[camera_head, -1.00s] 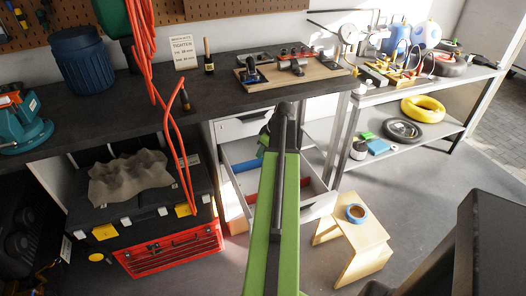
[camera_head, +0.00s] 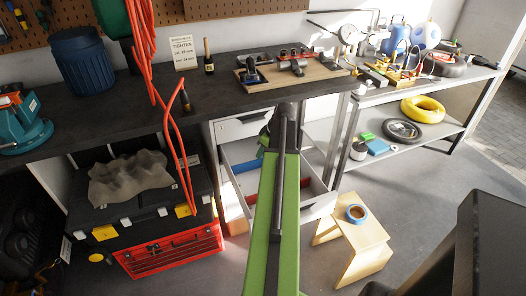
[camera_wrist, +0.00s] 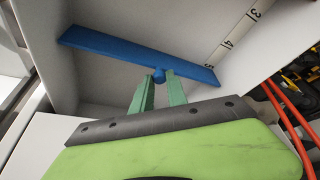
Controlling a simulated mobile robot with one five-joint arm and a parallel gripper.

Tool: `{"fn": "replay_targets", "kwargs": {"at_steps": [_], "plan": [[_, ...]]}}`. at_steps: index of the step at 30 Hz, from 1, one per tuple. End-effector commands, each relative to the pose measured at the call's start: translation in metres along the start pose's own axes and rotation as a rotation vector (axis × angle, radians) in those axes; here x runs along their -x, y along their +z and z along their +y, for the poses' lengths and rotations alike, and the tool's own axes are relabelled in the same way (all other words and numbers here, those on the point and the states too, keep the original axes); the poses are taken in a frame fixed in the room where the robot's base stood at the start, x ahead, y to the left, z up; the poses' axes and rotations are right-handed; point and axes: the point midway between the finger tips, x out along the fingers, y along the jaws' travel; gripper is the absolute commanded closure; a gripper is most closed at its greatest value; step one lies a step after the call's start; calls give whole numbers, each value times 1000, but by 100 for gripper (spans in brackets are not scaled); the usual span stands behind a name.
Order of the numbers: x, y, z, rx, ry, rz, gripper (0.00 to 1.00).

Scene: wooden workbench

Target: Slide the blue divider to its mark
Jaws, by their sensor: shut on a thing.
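The blue divider (camera_wrist: 120,49) spans the pale drawer as a long bar with a small round knob at its middle. It also shows in the head view (camera_head: 247,165), partly hidden behind my arm. My gripper (camera_wrist: 160,81) has its two green fingers closed on the knob. In the head view the fingers are too small and covered to make out. A white scale strip (camera_wrist: 232,40) with the numbers 3, 4 and 5 runs along the drawer. The divider's right end lies close to the 5. I cannot pick out a separate mark.
The open drawer (camera_head: 322,205) hangs under the dark bench top and also holds a red bar (camera_head: 252,198). A wooden stool (camera_head: 352,240) with blue tape stands to the right. Red hoses (camera_head: 177,140) and a red toolbox (camera_head: 170,252) are to the left.

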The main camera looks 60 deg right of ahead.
Motion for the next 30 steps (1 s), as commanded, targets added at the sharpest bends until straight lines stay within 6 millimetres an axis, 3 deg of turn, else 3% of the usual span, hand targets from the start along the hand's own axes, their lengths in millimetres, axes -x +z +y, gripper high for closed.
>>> {"fn": "replay_targets", "kwargs": {"at_steps": [14, 24, 30], "plan": [[1, 3, -2, 0, 1, -1, 100], [18, 44, -36, -2, 1, -1, 100], [19, 45, -35, 0, 0, -1, 100]]}}
